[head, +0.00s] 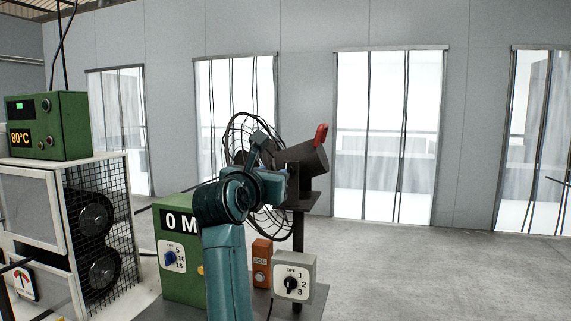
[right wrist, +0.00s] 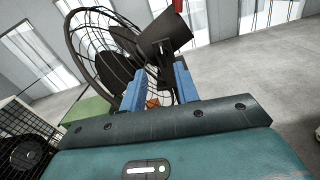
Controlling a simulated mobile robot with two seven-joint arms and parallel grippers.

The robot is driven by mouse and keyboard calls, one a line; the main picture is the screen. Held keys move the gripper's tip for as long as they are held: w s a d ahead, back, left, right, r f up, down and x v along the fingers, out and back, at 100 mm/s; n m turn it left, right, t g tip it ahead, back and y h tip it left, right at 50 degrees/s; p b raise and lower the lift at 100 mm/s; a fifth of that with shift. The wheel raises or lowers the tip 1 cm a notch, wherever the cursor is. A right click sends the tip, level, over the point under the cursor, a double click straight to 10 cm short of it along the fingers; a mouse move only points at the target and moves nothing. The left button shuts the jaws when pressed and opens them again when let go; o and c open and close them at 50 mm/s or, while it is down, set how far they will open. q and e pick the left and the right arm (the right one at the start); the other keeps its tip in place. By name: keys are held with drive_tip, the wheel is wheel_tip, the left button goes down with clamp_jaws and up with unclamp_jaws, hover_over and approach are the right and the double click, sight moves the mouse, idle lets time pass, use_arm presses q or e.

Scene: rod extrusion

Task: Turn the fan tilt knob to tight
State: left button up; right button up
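The fan has a dark wire cage (head: 245,140) and a dark motor housing (head: 308,157) with a red lever (head: 320,134) on top. It stands on a black post (head: 298,235). My right arm rises in front of it in the head view, with the right gripper (head: 289,174) at the motor's near side. In the right wrist view, the two blue fingers of the gripper (right wrist: 159,72) are apart, just below the motor housing (right wrist: 164,38) and beside the cage (right wrist: 95,50). I cannot clearly make out the tilt knob. My left gripper is not in view.
A grey switch box (head: 294,277) and an orange box (head: 262,262) stand below the fan. A green box (head: 177,250) with a dial is left of my arm. A caged machine (head: 100,225) stands farther left. The floor at right is clear.

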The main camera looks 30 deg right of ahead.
sight(286, 166)
drive_tip(key=p+x, duration=0.3)
drive_tip(key=x, duration=0.8)
drive_tip(key=shift+s+d+r, duration=0.1)
drive_tip(key=shift+w+d, duration=0.3)
drive_tip(key=shift+d, duration=0.05)
clamp_jaws()
drive_tip(key=shift+f, duration=0.25)
